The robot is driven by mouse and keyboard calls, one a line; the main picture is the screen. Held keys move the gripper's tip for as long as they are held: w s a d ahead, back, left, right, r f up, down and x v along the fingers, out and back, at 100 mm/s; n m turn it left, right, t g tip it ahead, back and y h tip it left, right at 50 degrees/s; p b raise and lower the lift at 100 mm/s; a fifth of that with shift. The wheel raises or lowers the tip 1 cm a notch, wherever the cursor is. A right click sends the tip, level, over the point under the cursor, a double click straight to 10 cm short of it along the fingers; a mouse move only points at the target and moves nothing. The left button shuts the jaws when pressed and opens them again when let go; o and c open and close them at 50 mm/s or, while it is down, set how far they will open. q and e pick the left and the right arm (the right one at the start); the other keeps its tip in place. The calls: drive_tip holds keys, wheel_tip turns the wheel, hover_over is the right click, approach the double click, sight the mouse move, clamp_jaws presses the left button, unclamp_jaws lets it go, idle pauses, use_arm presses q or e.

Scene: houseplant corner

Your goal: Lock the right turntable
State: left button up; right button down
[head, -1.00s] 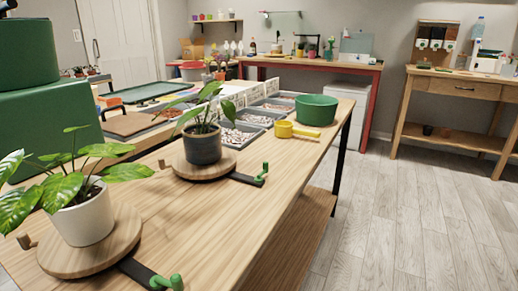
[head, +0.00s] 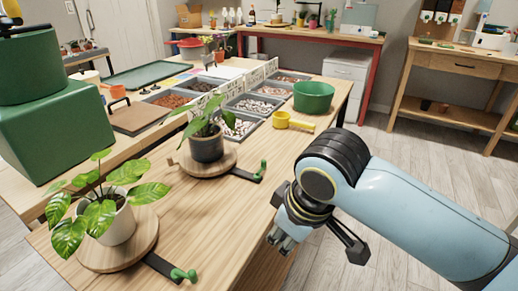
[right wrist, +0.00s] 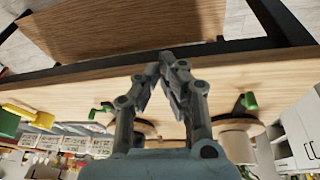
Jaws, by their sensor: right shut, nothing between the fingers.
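The right-hand wooden turntable (head: 228,160) carries a dark pot (head: 207,147) with a leafy plant. A black bar with an upright green lever (head: 261,170) sticks out from its right side; this lever also shows in the right wrist view (right wrist: 103,108). A nearer left turntable (head: 146,226) carries a white pot (head: 118,222) and has its own green lever (head: 184,274). My right gripper (head: 280,238) is shut and empty near the table's right edge, apart from both levers. Its closed fingers (right wrist: 167,60) show in the right wrist view. My left gripper is not in view.
A yellow scoop (head: 283,121) and a green bowl (head: 313,97) stand beyond the right turntable, beside grey trays (head: 240,126) of pebbles. Green blocky objects (head: 55,130) stand at the left. Bare tabletop (head: 212,217) lies between the levers.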

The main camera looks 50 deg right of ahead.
drive_tip(key=shift+m, duration=0.4)
drive_tip(key=w+d, duration=0.2)
drive_tip(key=w, duration=0.2)
drive_tip(key=w+d+r, duration=0.1)
drive_tip(key=w+d, duration=0.1)
drive_tip(key=w, duration=0.2)
drive_tip(key=w+d+r, duration=0.1)
drive_tip(key=w+d, duration=0.1)
drive_tip(key=w, duration=0.2)
drive_tip(key=shift+w+d+r, duration=0.15)
drive_tip(key=shift+w+d, duration=0.2)
drive_tip(key=shift+d, duration=0.05)
drive_tip(key=w+d+r+m, duration=0.2)
drive_tip(key=w+d+r, duration=0.4)
drive_tip(key=w+d, duration=0.4)
drive_tip(key=shift+w+r, duration=0.3)
drive_tip(key=shift+w, duration=0.05)
drive_tip(key=shift+d, duration=0.1)
drive_tip(key=b+x, duration=0.1)
drive_tip(key=x, duration=0.8)
drive_tip(key=shift+w+f+b, duration=0.2)
drive_tip(key=shift+f+b, duration=0.05)
drive_tip(key=shift+b, duration=0.15)
drive_tip(key=shift+s+f, duration=0.25)
drive_tip(key=shift+f, duration=0.05)
drive_tip(key=shift+s+r+p, duration=0.15)
drive_tip(key=shift+s+p, duration=0.4)
drive_tip(key=shift+s, duration=0.6)
drive_tip(key=shift+s+a, duration=0.3)
drive_tip(key=shift+s, duration=0.15)
